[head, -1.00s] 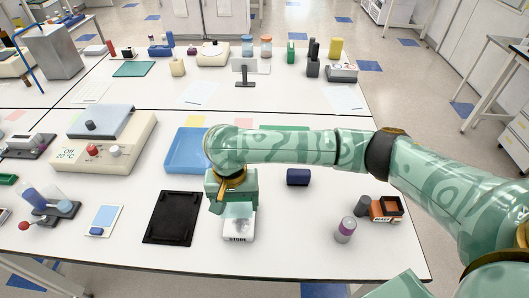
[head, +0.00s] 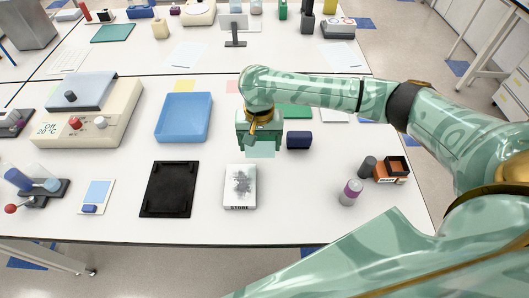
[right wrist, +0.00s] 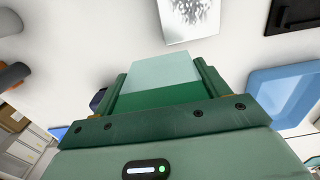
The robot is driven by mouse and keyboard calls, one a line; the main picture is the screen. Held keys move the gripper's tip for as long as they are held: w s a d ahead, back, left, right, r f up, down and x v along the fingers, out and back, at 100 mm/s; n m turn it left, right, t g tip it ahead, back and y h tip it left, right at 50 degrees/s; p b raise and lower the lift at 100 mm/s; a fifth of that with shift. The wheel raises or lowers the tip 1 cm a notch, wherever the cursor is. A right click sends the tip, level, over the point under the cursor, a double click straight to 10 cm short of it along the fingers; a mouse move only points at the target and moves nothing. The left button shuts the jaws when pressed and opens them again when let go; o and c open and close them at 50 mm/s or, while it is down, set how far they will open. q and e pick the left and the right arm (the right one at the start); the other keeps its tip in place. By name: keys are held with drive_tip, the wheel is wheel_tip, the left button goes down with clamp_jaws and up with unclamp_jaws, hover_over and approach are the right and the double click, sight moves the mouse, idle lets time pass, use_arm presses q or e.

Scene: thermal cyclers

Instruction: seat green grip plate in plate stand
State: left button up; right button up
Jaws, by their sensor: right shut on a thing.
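My right gripper (head: 260,143) is shut on the green grip plate (head: 261,152), a thin pale teal sheet hanging below it in the head view. In the right wrist view the plate (right wrist: 160,73) shows a pale part and a darker green band between the fingers. The plate is held in the air, behind and apart from the white block marked STORE (head: 240,203). A flat black frame with raised corners (head: 168,190), perhaps the plate stand, lies left of that block and is empty. My left gripper is not in view.
A blue tray (head: 184,117) stands behind the black frame, with a thermal cycler (head: 100,125) to its left. A dark blue block (head: 299,139) is close right of my gripper. A purple-capped vial (head: 350,193) and an orange box (head: 391,171) stand at right.

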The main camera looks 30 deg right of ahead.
sight(266, 151)
drive_tip(key=shift+s+d+f+b, duration=0.25)
drive_tip(key=shift+d+f+b, duration=0.35)
drive_tip(key=shift+d+f, duration=0.45)
drive_tip(key=f, duration=0.1)
drive_tip(key=f+b, duration=0.1)
drive_tip(key=f, duration=0.1)
drive_tip(key=shift+w+a+b, duration=0.2)
drive_tip(key=shift+w+b, duration=0.05)
drive_tip(key=shift+b, duration=0.1)
drive_tip(key=shift+s+r, duration=0.1)
drive_tip(key=shift+r, duration=0.1)
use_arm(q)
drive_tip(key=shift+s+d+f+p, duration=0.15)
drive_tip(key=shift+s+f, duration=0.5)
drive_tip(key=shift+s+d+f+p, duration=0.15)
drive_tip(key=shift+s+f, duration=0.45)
use_arm(e)
drive_tip(key=o, duration=0.9)
drive_tip(key=shift+f, duration=0.15)
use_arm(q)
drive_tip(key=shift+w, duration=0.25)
use_arm(e)
drive_tip(key=shift+o, duration=0.8)
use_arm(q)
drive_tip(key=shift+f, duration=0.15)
